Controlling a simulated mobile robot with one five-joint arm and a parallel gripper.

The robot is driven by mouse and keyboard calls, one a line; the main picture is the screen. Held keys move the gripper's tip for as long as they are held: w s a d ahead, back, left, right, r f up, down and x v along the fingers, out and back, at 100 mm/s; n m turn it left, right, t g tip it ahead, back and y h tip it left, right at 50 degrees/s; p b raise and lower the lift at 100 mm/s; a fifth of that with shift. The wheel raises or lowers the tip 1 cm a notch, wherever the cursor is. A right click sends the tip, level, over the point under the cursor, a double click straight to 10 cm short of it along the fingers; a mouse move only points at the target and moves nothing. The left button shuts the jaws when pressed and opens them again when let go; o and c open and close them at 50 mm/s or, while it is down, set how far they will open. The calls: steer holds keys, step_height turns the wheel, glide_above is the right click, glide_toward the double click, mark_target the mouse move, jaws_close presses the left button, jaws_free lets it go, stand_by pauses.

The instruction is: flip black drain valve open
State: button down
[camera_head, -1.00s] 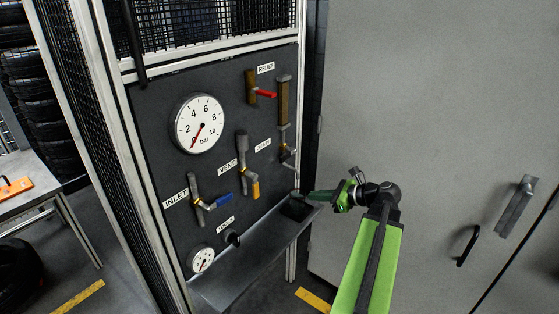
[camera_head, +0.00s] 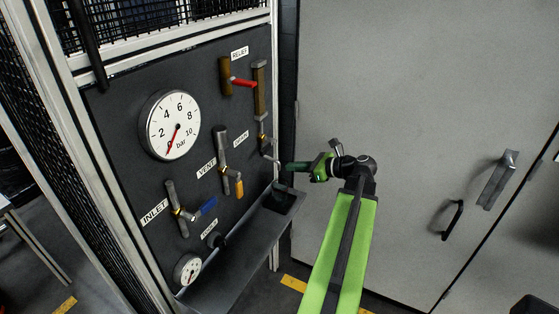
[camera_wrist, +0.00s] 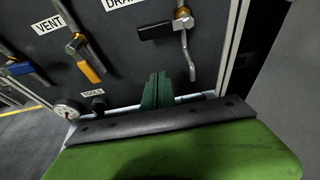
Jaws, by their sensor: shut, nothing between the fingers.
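The black drain valve handle (camera_wrist: 156,30) shows in the wrist view. It points left from the valve body below the DRAIN label (camera_wrist: 120,3). A bent metal spout (camera_wrist: 188,52) hangs down at its right. In the head view the drain valve (camera_head: 263,141) is small at the panel's right edge, and its handle is hard to make out. My gripper (camera_head: 288,166) is just right of and below it there. In the wrist view my gripper's dark green fingers (camera_wrist: 157,90) are shut and empty, below the handle and left of the spout, apart from the handle.
The panel also carries a yellow vent handle (camera_head: 239,187), a blue inlet handle (camera_head: 208,207), a red relief handle (camera_head: 243,83) and a large gauge (camera_head: 173,125). A metal tray (camera_head: 235,262) juts out below. A grey cabinet (camera_head: 400,80) stands at right.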

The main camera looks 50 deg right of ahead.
mark_target(265, 146)
steer(key=b+x, duration=0.3)
steer(key=x, duration=0.6)
step_height(265, 146, up, 4)
steer(key=p, duration=0.4)
steer(key=shift+w+a, duration=0.15)
steer(key=shift+a, duration=0.05)
